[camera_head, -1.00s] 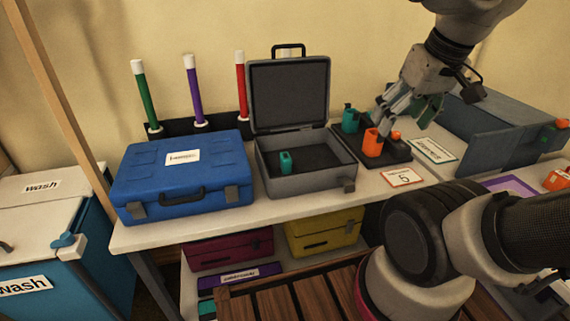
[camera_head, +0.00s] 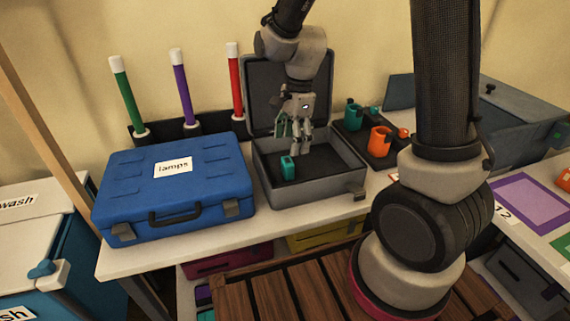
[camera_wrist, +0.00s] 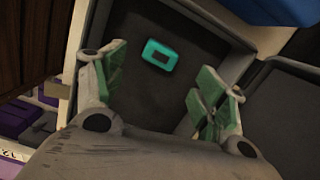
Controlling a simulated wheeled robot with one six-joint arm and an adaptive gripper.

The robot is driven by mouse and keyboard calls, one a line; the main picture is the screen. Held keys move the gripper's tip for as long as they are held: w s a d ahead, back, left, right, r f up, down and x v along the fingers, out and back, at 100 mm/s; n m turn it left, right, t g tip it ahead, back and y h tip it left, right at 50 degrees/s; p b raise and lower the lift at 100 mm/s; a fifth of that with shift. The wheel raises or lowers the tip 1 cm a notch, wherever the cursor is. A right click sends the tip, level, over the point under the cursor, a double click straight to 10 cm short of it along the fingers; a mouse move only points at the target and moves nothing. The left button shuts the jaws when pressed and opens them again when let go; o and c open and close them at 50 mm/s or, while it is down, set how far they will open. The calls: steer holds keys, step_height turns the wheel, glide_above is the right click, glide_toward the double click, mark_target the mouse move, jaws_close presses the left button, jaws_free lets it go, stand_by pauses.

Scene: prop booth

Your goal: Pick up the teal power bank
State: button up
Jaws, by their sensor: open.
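The teal power bank (camera_head: 288,167) stands in the open grey case (camera_head: 310,196), near the left side of its dark floor. In the wrist view the teal power bank (camera_wrist: 160,54) shows whole, beyond the fingertips and roughly between them. My gripper (camera_head: 292,140) is over the case, above and a little behind the power bank, pointing down. In the wrist view my gripper (camera_wrist: 158,80) has its green-padded fingers spread wide with nothing between them. It does not touch the power bank.
A shut blue case labelled lamps (camera_head: 172,188) stands left of the grey case. The grey case's raised lid (camera_head: 262,88) is behind my gripper. A dark tray (camera_head: 360,150) with teal and orange cups is to the right. Green, purple and red sticks stand at the back.

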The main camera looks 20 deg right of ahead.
mark_target(288, 160)
steer(key=shift+f+m, duration=0.15)
steer(key=shift+m, duration=0.75)
steer(key=f, duration=0.5)
steer(key=a+f, duration=0.1)
steer(key=f, duration=0.1)
steer(key=shift+s+f, duration=0.1)
steer(key=shift+f, duration=0.15)
steer(key=shift+c, duration=0.3)
steer(key=c, duration=1.2)
